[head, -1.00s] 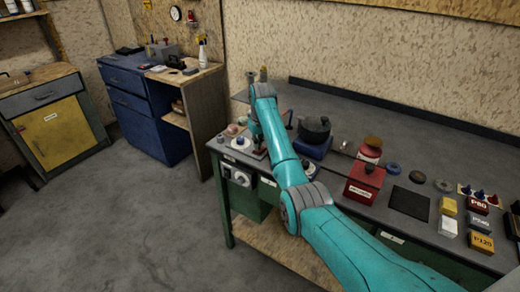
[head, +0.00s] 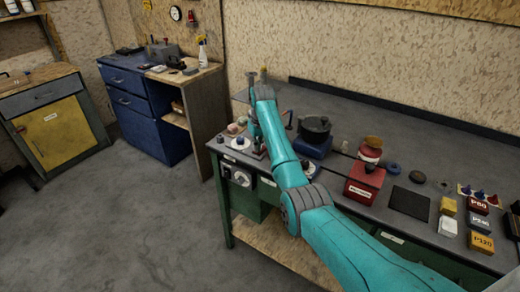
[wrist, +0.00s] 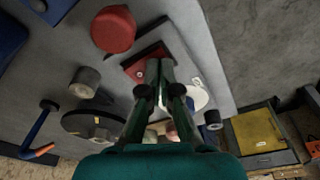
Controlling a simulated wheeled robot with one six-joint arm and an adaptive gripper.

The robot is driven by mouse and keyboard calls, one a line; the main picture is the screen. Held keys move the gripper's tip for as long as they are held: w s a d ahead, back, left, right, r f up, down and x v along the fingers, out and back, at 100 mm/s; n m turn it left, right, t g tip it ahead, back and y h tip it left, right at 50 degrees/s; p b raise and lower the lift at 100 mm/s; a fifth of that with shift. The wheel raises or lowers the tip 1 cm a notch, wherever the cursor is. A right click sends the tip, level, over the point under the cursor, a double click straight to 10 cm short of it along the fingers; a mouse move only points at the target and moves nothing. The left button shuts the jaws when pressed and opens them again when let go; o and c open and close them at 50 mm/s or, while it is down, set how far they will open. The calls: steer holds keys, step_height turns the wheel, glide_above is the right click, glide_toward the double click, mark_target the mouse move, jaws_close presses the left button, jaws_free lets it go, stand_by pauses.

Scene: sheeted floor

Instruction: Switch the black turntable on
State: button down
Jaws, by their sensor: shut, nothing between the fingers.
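My gripper (wrist: 157,85) is shut and empty, its fingertips low over a small red part with a pale button (wrist: 140,73) on a dark plate. I cannot tell if the tips touch it. In the head view my gripper (head: 259,150) is at the left end of the bench, partly hidden by my arm. A black disc with a yellow mark (wrist: 90,123) lies left of the fingers in the wrist view. I cannot tell which of these is the turntable.
A grey cylinder (wrist: 85,82) and a red round thing (wrist: 113,29) are near my gripper. Knobs (head: 241,177) are on the bench front. Floor at left is free.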

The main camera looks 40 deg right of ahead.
steer(key=shift+r, duration=3.4)
